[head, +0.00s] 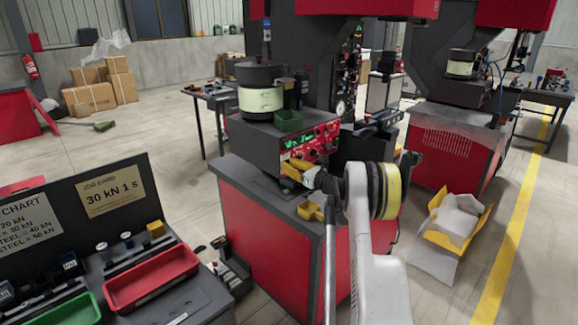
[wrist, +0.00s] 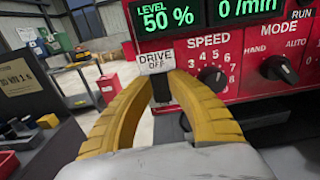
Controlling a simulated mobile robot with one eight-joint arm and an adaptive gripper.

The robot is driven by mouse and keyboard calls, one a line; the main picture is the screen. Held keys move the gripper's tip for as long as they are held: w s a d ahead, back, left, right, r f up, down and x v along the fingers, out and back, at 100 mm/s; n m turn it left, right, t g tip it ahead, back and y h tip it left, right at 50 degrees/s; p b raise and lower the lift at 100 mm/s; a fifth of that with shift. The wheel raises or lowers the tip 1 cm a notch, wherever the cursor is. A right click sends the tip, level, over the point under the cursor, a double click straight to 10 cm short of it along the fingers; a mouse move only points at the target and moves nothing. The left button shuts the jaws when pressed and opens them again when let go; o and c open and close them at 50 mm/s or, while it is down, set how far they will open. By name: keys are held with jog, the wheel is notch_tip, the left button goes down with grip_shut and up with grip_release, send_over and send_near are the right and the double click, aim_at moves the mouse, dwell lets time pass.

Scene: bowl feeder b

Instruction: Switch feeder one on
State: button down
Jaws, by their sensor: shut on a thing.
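A feeder with a dark bowl on a cream drum (head: 261,100) stands on a grey box with a red control panel (head: 322,138). The panel also shows in the wrist view (wrist: 240,42), with displays reading LEVEL 50 % and 0 /min. A white label (wrist: 155,61) at the panel's left edge reads DRIVE OFF. A dark drive switch (wrist: 161,90) is below it. My gripper (wrist: 156,80) has its yellow fingers shut on the dark switch, just below the label. In the head view my gripper (head: 301,172) is at the panel's lower left. The feeder's number is not readable.
SPEED (wrist: 212,78) and MODE (wrist: 279,68) knobs are right of my fingers. A green bin (head: 288,120) sits on the feeder box. A similar feeder (head: 462,64) stands at the back right. An open carton (head: 455,222) lies on the floor at right.

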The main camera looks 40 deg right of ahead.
jog(key=t+b, duration=0.3)
jog(key=shift+f+y, duration=0.15)
jog(key=shift+y, duration=0.15)
jog(key=c, duration=1.2)
grip_release()
jog(key=v, duration=1.2)
jog(key=shift+a, duration=0.1)
